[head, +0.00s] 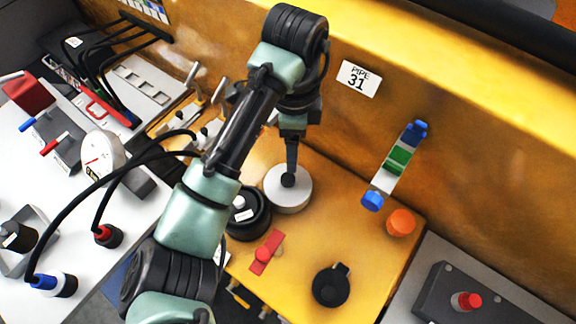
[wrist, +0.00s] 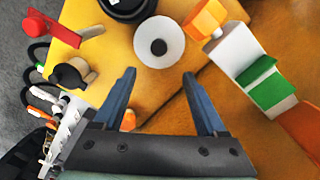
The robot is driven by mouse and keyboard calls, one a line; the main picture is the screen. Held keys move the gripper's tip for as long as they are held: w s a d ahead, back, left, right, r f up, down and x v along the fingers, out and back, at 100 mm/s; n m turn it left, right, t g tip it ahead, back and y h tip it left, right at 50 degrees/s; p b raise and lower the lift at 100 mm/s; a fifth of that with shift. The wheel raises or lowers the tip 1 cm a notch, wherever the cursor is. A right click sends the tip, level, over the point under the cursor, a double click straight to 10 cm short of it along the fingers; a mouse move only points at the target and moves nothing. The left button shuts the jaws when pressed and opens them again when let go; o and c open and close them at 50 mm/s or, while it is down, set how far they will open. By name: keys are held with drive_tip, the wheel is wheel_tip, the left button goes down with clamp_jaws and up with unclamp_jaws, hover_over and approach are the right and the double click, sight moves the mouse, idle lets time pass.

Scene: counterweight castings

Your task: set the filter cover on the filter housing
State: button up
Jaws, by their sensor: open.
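The filter cover, a pale round disc with a black knob in its middle (head: 296,200), lies flat on the yellow deck; it also shows in the wrist view (wrist: 146,52). The filter housing appears to be the black, stepped round body (head: 258,224) close beside the cover, to its lower left. In the wrist view the housing (wrist: 125,8) is cut off by the top edge. My gripper (head: 290,168) points down at the knob from above. In the wrist view its fingers (wrist: 159,74) are apart and empty, with the cover between and beyond the tips. I cannot tell if they touch the knob.
A red lever (head: 265,253) and a black round part with a tab (head: 330,287) stand on the near deck. An orange knob (head: 401,222) and a blue-ended sight glass (head: 398,160) are at right. The yellow wall rises behind. My arm hides part of the left side.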

drive_tip(key=b, duration=0.3)
hover_over(289, 178)
drive_tip(key=f, duration=0.5)
drive_tip(key=shift+s+d+f, duration=0.25)
drive_tip(key=shift+d+f, duration=0.1)
drive_tip(key=shift+f, duration=0.05)
drive_tip(key=shift+w+f, duration=0.15)
drive_tip(key=shift+f, duration=0.05)
drive_tip(key=shift+a+f+b, duration=0.15)
drive_tip(key=shift+f+b, duration=0.4)
drive_tip(key=shift+f, duration=0.35)
drive_tip(key=shift+a+f+p, duration=0.25)
drive_tip(key=shift+f+p, duration=0.05)
drive_tip(key=shift+p, duration=0.15)
drive_tip(key=shift+w+f, duration=0.1)
drive_tip(key=shift+f, duration=1.15)
clamp_jaws()
drive_tip(key=shift+r, duration=0.1)
